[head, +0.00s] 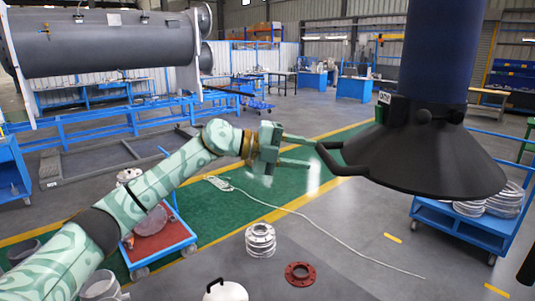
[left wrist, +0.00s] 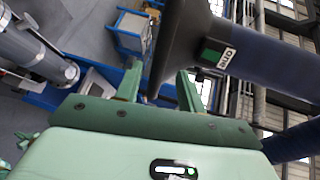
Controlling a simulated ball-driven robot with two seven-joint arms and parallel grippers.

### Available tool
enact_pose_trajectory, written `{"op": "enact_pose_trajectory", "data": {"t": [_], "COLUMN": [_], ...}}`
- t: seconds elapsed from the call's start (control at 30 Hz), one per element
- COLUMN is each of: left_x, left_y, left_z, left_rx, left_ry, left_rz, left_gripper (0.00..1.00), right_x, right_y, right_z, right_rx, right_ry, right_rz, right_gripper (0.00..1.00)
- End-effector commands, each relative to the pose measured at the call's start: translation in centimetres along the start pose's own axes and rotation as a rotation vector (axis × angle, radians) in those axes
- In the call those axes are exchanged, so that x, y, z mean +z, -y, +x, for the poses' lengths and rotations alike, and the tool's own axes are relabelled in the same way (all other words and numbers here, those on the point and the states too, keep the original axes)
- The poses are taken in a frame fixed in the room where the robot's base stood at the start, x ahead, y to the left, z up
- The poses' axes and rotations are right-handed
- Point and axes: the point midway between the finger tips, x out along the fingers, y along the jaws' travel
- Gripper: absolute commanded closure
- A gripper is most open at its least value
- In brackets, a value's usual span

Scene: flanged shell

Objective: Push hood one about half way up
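Hood one (head: 430,160) is a black cone under a thick dark blue duct (head: 440,50), at the right in the head view. A small green-and-white label sits on its collar; in the left wrist view the hood (left wrist: 178,42) carries this label reading "one". A black loop handle (head: 333,163) sticks out from the hood's left rim. My left gripper (head: 314,153) is at this handle, its two fingers apart and pointing at it. In the left wrist view a dark part of the handle shows near the fingertips; I cannot tell whether they touch it. My right gripper is not in view.
Below on the floor are a silver flanged part (head: 260,240), a red flange (head: 300,274) and a blue trolley (head: 470,222) with metal rings. A white cable lies across the floor. A large grey cylinder (head: 105,45) stands on a blue frame at the left.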

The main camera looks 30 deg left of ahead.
Motion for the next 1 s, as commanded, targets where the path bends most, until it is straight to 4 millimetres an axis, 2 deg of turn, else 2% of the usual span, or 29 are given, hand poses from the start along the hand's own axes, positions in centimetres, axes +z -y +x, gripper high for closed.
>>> {"op": "enact_pose_trajectory", "data": {"t": [0.03, 0.2, 0.4, 0.6, 1.0], "left_x": [0.1, 0.1, 0.1, 0.0, 0.0], "left_y": [-0.5, -0.5, -0.3, -0.1, 0.0], "left_z": [-1.5, -6.0, -9.3, -10.4, -10.4], "left_rx": [0.000, 0.001, 0.000, -0.001, -0.002], "left_ry": [0.005, 0.004, 0.002, 0.000, 0.000], "left_rz": [0.001, 0.001, 0.000, -0.001, 0.000], "left_gripper": [0.61, 0.61, 0.61, 0.61, 0.61], "right_x": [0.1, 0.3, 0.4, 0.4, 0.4], "right_y": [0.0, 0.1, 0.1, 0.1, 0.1], "right_z": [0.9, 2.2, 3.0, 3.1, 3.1], "right_rx": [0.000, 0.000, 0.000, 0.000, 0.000], "right_ry": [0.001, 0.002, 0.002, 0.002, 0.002], "right_rz": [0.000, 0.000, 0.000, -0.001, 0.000], "right_gripper": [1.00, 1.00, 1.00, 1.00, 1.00]}}
